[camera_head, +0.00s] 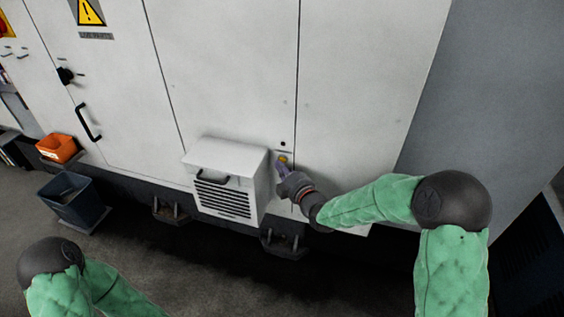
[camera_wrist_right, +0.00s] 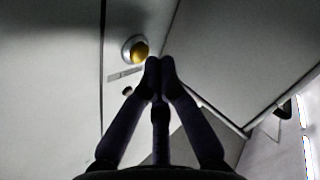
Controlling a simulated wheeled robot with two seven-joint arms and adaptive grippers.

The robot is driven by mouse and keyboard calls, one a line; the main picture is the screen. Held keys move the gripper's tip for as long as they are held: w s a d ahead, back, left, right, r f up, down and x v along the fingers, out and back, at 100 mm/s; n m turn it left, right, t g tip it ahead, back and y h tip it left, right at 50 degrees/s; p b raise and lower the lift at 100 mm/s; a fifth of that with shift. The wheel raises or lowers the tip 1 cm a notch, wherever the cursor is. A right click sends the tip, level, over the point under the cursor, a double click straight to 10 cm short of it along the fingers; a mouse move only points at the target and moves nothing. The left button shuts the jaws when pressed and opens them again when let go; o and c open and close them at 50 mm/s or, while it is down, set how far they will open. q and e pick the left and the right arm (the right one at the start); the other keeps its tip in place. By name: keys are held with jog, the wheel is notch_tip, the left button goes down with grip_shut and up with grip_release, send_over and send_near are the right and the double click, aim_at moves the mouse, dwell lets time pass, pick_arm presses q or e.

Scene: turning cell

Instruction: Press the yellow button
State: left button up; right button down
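The yellow button (camera_head: 283,159) is a small round knob on the white machine panel, just right of the vented box in the head view. In the right wrist view the yellow button (camera_wrist_right: 140,50) has a pale collar and sits just left of and beyond the fingertips. My right gripper (camera_head: 279,168) is close to the button; its fingertips (camera_wrist_right: 160,66) are together with nothing between them. I cannot tell whether they touch the button, though a small gap shows in the wrist view. My left arm shows at the lower left, but its gripper is out of view.
The vented box (camera_head: 228,161) with a black handle juts out directly beside the button. A dark bin (camera_head: 76,204) and an orange box (camera_head: 56,148) stand at the left. The floor (camera_head: 190,275) in front of the machine is clear.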

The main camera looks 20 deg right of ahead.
jog(key=shift+s+a, duration=0.2)
jog(key=shift+s, duration=0.05)
jog(key=s+a, duration=0.2)
jog(key=s+b, duration=0.1)
jog(key=s, duration=0.1)
jog(key=shift+s+a, duration=0.1)
jog(key=shift+a, duration=0.3)
dwell(0.7)
jog(key=s+a+f+m+g, duration=0.2)
jog(key=s+f+m+g, duration=0.25)
jog(key=f, duration=0.85)
jog(key=s+a+f+m+g, duration=0.1)
jog(key=s+f+m+g, duration=0.3)
jog(key=f, duration=0.9)
jog(key=s+a+f+m+g, duration=0.2)
jog(key=s+f, duration=0.4)
jog(key=s, duration=0.4)
jog(key=s+a+f+m+g, duration=0.2)
jog(key=s+f+m+g, duration=0.2)
jog(key=s, duration=0.6)
notch_tip(320, 180, down, 3)
jog(key=shift+s+f+g, duration=0.2)
jog(key=shift+s+g, duration=0.15)
jog(key=shift+g, duration=0.6)
